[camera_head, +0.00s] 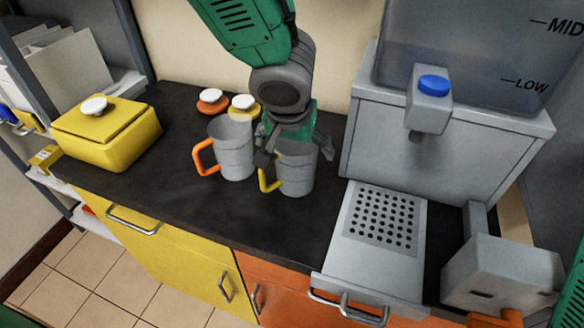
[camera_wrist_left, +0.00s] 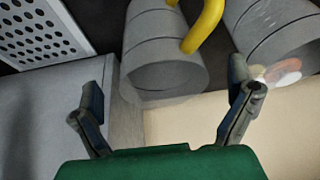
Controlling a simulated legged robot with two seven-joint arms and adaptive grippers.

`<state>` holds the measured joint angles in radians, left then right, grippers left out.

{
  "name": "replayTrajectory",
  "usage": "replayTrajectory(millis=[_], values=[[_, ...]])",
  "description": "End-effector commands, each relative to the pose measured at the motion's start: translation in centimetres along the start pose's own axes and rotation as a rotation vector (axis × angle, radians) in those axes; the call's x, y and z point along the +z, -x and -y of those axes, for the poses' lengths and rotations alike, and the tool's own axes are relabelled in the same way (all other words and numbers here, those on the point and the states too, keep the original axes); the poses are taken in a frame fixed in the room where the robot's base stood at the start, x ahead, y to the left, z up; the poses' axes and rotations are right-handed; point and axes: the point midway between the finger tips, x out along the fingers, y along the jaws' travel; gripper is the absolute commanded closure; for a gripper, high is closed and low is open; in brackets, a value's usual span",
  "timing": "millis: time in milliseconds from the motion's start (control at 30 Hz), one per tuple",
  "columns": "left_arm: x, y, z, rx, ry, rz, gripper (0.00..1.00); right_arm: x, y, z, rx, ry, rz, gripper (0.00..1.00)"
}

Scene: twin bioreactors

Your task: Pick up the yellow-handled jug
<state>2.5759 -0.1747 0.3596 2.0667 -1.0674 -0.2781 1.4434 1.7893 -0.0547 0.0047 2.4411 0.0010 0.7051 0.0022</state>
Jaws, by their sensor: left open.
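The yellow-handled jug (camera_head: 297,175) is a grey ribbed cylinder standing upright on the dark counter, its yellow handle toward the left front. My left gripper (camera_head: 295,148) is over and behind its top, with its fingers spread to either side of the rim. The gripper hides part of the jug's mouth. In the left wrist view the jug (camera_wrist_left: 160,65) lies beyond the two open fingertips (camera_wrist_left: 165,105), with nothing held between them. I cannot tell whether a finger touches the jug. My right gripper is not in view.
An orange-handled jug (camera_head: 232,150) stands close on the left. Lids with orange (camera_head: 212,103) and yellow (camera_head: 244,112) rims lie behind it. A yellow box (camera_head: 108,140) is farther left. A grey dispenser (camera_head: 440,145) and perforated tray (camera_head: 345,245) are close on the right.

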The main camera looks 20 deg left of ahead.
Motion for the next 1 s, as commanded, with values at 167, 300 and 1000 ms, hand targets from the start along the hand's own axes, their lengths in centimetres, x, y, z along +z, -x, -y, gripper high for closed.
replayTrajectory(millis=[167, 300, 1000], values=[[0.1, -1.9, 0.0, 0.0, 0.0, 0.0, 0.02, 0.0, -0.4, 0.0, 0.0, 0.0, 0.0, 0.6], [0.1, -2.0, 0.0, 0.0, 0.0, -0.001, 0.02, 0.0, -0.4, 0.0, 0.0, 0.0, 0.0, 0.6], [-0.6, -0.6, 0.0, 0.002, 0.003, -0.003, 0.61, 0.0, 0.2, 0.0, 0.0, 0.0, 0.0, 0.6]])
